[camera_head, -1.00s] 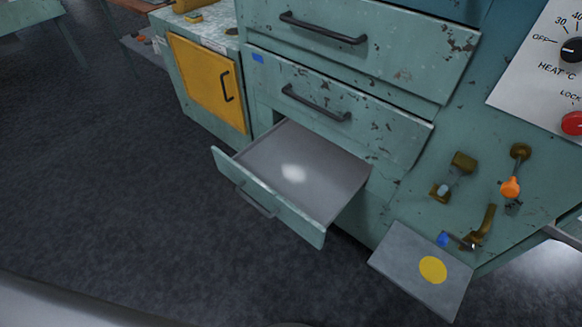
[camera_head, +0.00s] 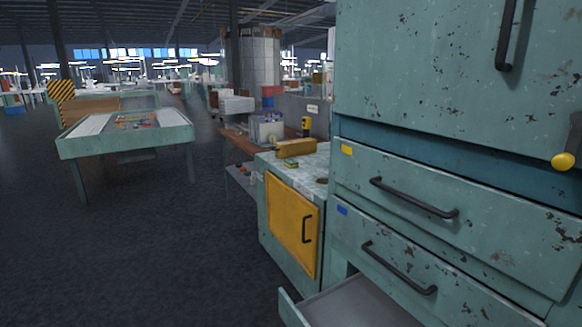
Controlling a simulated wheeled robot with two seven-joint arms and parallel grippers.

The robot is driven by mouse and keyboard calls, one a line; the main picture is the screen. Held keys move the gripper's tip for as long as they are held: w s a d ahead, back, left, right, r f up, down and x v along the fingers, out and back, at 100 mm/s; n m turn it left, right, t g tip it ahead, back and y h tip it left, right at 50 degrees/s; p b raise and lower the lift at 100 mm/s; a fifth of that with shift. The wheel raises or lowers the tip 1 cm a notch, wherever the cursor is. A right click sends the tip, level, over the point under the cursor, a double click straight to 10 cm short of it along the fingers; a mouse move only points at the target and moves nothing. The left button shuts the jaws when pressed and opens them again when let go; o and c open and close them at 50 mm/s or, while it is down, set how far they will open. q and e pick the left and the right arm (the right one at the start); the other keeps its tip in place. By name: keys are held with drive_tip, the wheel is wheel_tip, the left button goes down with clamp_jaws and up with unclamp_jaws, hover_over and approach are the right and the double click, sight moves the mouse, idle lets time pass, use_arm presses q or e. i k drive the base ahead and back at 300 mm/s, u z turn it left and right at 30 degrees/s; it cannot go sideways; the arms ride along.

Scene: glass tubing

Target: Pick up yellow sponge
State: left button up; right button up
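A small yellow block with a green side (camera_head: 291,163), which looks like the sponge, lies on the speckled top of the low cabinet (camera_head: 286,232) with the yellow door. It is small and far off in the head view. A longer yellow object (camera_head: 297,147) is just behind it. Neither of my grippers is in view.
The tall green cabinet (camera_head: 440,228) fills the right side. Its lower drawer (camera_head: 355,303) stands open at the bottom edge. A green table (camera_head: 125,135) stands at left, and a brown bench (camera_head: 245,142) lies behind the low cabinet. The dark floor at left is clear.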

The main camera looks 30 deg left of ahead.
sight(290, 162)
drive_tip(key=k, duration=1)
drive_tip(key=u, duration=1.35)
drive_tip(key=i, duration=6.15)
drive_tip(key=z, duration=3.55)
